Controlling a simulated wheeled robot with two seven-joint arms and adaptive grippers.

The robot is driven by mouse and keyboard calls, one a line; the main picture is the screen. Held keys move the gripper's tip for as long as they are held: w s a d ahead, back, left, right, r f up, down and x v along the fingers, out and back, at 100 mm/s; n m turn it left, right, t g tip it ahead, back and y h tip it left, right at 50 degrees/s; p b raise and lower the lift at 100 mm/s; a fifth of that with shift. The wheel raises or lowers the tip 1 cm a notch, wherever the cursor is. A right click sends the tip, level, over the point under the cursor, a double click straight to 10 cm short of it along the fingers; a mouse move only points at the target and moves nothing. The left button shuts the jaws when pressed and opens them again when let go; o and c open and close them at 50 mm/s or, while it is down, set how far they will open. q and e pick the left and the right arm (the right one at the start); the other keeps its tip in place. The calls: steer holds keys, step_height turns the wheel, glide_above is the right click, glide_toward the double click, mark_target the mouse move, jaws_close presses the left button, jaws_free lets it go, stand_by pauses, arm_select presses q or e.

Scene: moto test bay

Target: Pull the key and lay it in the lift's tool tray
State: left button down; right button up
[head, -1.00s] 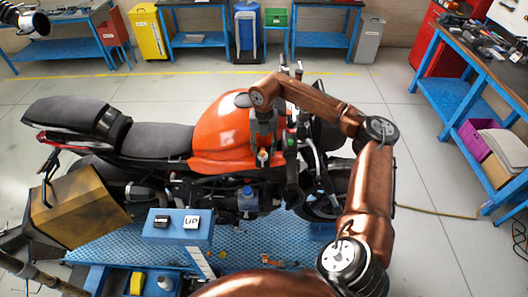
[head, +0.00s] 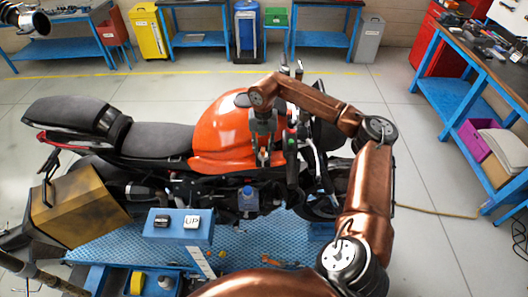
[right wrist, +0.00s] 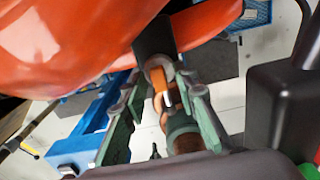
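My right gripper (head: 264,156) points down just behind the handlebar of the orange motorcycle (head: 221,135). The right wrist view shows its two green fingers (right wrist: 160,88) apart, one on each side of an orange key (right wrist: 158,80). Gaps show between the key and the fingers. In the head view the key is small and mostly hidden by the gripper. A blue tray (head: 117,284) with a yellow item and a pale bottle is at the bottom edge, on the lift.
A blue control box (head: 180,235) with an UP button stands in front of the motorcycle. The handlebar grip (head: 291,150) is close to the right gripper. The blue lift deck (head: 240,250) lies below. Workbenches (head: 470,75) stand at the right and back.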

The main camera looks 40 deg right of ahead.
mark_target(263, 150)
jaws_close()
stand_by(0.3)
steer(key=shift+r+p, duration=2)
steer(key=shift+r, duration=1.05)
